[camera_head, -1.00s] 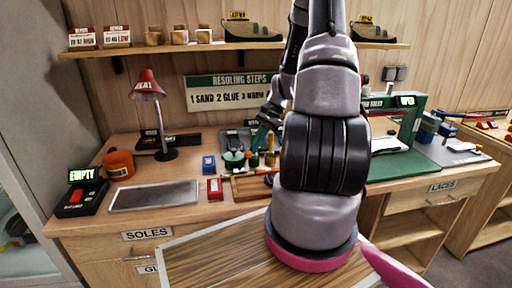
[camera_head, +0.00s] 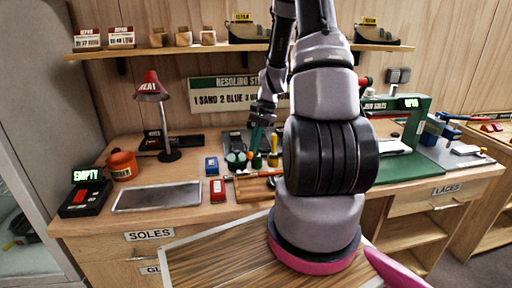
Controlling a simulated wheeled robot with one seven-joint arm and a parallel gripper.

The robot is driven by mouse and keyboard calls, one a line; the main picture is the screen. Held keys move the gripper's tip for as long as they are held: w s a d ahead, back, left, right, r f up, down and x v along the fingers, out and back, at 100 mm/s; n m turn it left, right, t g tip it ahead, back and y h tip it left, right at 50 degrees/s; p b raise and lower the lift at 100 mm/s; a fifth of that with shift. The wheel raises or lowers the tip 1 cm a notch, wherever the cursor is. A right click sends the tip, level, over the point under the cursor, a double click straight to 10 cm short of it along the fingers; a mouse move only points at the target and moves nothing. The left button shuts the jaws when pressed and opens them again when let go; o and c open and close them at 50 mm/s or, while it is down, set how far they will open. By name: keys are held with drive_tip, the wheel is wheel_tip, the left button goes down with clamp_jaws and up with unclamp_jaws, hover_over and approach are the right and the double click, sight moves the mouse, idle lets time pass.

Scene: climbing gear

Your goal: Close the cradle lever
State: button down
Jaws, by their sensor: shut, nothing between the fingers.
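A green press-like stand (camera_head: 416,122) with a lit display reading "OPEN" stands on the right of the bench, partly behind my arm. A red and black handle (camera_head: 366,82) shows just left of its top, beside my arm. I cannot tell for sure whether this is the cradle lever, and no cradle is clearly visible. My gripper (camera_head: 257,132) is shut and empty, pointing down over the back middle of the bench, close to a group of small bottles and tools (camera_head: 254,158). I cannot tell whether it touches any of them.
A red heat lamp (camera_head: 152,88), an orange pot (camera_head: 122,165), a grey mat (camera_head: 158,196) and a black box reading "EMPTY" (camera_head: 84,196) are on the left. A shelf (camera_head: 215,48) with shoes runs above. Blue and red small boxes stand near the middle.

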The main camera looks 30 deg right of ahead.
drive_tip(key=a+h, duration=0.1)
drive_tip(key=h, duration=0.1)
drive_tip(key=w+a+g+h, duration=0.1)
drive_tip(key=a+h, duration=0.1)
drive_tip(key=a+r+h, duration=0.1)
drive_tip(key=a+h, duration=0.1)
drive_tip(key=shift+w+r+m+g, duration=0.1)
drive_tip(key=shift+w+m+g, duration=0.2)
drive_tip(key=shift+g, duration=0.1)
drive_tip(key=shift+a+r, duration=0.15)
drive_tip(key=shift+r, duration=0.7)
